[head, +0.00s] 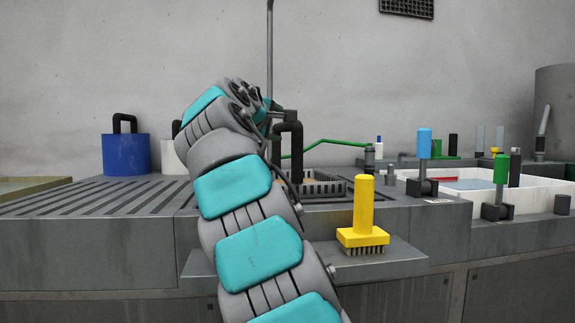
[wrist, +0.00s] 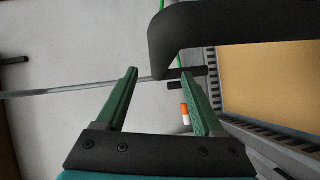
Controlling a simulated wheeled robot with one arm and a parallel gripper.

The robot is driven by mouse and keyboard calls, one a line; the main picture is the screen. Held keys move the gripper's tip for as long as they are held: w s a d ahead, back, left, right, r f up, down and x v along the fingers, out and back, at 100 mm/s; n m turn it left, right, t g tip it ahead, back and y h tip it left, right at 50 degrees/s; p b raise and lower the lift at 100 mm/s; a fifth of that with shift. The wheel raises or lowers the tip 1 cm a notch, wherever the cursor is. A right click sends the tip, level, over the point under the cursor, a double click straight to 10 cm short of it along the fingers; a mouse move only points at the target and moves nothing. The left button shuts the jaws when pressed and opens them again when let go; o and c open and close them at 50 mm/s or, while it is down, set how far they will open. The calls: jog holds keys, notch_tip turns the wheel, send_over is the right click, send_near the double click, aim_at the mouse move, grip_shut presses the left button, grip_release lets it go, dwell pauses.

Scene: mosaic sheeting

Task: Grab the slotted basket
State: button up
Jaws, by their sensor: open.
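The slotted basket (head: 322,186) is grey with slits in its walls and a black upright handle (head: 291,140). It sits on the grey bench, its left part hidden behind my arm. In the wrist view the slotted basket (wrist: 213,62) lies at the right, with a tan surface inside its rim. Its thick black handle (wrist: 235,25) crosses the top right and bends down near my fingertips. My gripper (wrist: 160,73) has two green fingers spread apart with nothing held. In the head view my gripper (head: 270,108) is beside the handle's top; I cannot tell whether they touch.
A yellow brush (head: 363,215) stands on the front ledge. A blue pot (head: 126,154) is at the left on the ribbed bench. A white water tray (head: 455,191) with blue- and green-handled tools is at the right. A thin vertical pole (head: 270,45) rises behind my gripper.

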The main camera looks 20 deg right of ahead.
aim_at(282, 126)
jog(key=shift+x, duration=0.8)
jog(key=shift+w+d, duration=0.1)
jog(key=shift+w, duration=0.05)
jog(key=shift+p+x, duration=0.45)
jog(key=shift+x, duration=0.6)
jog(key=shift+p+x, duration=0.5)
jog(key=shift+x, duration=0.9)
jog(key=shift+w, duration=0.1)
grip_shut()
